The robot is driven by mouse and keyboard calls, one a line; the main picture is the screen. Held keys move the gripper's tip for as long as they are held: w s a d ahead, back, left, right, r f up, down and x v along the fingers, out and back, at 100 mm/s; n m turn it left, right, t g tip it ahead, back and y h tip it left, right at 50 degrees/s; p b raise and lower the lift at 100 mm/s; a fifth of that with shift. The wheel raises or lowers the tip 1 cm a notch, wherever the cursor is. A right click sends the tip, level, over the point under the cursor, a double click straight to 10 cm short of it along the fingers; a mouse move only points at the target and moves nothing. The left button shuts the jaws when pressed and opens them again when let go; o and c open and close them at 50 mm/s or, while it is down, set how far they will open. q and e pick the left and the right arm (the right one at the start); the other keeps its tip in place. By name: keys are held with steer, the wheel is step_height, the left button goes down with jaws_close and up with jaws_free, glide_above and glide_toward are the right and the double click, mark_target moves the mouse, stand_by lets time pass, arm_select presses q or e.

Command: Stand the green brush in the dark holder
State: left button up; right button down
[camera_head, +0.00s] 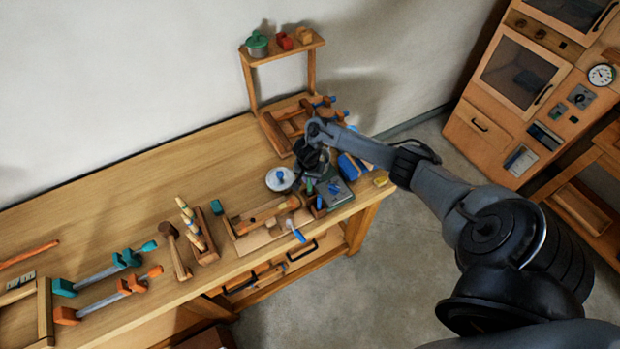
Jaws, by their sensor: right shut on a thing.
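My right gripper (314,168) is at the back right of the workbench, low over a cluster of small tools. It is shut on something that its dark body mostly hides. A thin green piece (309,187) shows just below it and looks like part of the green brush; how it is held and how it is tilted are too small to tell. A dark box-like thing (343,195) at the bench's right end, right beside the gripper, may be the dark holder. My left gripper is not in view.
A round metal tin (279,179) stands just left of the gripper. A blue thing (352,166) and a yellow block (380,181) lie to its right. A small shelf (285,47) rises behind. Clamps and a mallet (175,250) lie along the front; the bench's back left is clear.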

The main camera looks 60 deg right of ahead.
steer(key=shift+f, duration=0.35)
steer(key=c, duration=0.6)
jaws_free()
step_height(320, 180, up, 2)
steer(key=p, duration=0.2)
steer(key=shift+p, duration=0.4)
step_height(320, 180, up, 3)
steer(key=p, duration=0.4)
steer(key=shift+r+p, duration=1)
steer(key=shift+p, duration=0.15)
